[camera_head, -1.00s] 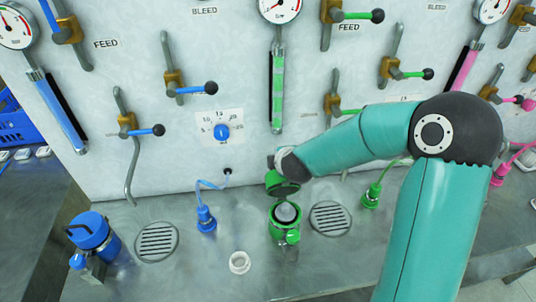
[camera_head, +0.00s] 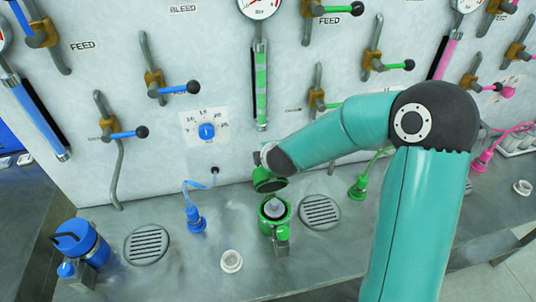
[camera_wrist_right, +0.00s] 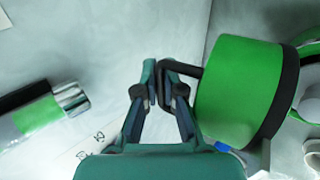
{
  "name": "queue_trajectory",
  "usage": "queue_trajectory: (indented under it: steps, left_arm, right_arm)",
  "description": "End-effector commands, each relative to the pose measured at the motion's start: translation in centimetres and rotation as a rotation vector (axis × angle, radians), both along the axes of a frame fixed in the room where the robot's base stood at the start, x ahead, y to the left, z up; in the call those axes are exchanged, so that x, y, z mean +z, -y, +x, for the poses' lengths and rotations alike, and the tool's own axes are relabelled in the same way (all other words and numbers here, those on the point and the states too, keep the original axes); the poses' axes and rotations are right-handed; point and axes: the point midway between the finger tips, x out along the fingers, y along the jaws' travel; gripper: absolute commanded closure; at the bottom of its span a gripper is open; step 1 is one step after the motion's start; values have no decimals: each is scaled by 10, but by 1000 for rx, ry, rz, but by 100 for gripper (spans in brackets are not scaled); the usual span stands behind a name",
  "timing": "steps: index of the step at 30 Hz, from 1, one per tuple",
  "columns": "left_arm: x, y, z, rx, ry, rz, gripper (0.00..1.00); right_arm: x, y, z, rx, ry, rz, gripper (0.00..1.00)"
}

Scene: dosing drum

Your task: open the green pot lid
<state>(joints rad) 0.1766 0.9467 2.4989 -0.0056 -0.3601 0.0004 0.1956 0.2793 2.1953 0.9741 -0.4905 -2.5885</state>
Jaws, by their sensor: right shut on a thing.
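The green pot (camera_head: 283,228) stands on the metal bench in the head view, its mouth open to the camera with a pale grey piece inside. Its green lid (camera_head: 268,183) is raised and tilted over the back of the rim. My right gripper (camera_wrist_right: 155,75) is shut on the dark loop handle (camera_wrist_right: 184,73) of the lid, seen in the wrist view, where the green lid (camera_wrist_right: 240,90) fills the right side. In the head view my right wrist hides most of the gripper. My left gripper is not in view.
A blue pot (camera_head: 80,242) with its lid shut stands at the left. Drain grates (camera_head: 147,244) flank the green pot, and a white ring (camera_head: 231,261) lies in front. Blue (camera_head: 194,217) and green (camera_head: 358,188) hose connectors stand near the wall panel, which carries valves and gauges.

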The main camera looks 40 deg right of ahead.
Motion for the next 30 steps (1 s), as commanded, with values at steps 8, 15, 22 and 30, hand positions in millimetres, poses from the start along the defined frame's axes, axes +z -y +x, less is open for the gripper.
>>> queue_trajectory:
  steps: [8, 15, 22, 30]
  left_arm:
    - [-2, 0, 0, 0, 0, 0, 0]
    - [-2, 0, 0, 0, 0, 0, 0]
    - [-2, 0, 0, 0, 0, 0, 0]
    - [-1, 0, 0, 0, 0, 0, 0]
  right_arm:
    - [-5, 4, 0, -10, -3, -7, 100]
    - [-5, 4, -1, -10, -6, -5, 71]
    - [-9, 2, -4, -8, -14, 0, 67]
    - [0, 3, 0, -11, 3, -4, 67]
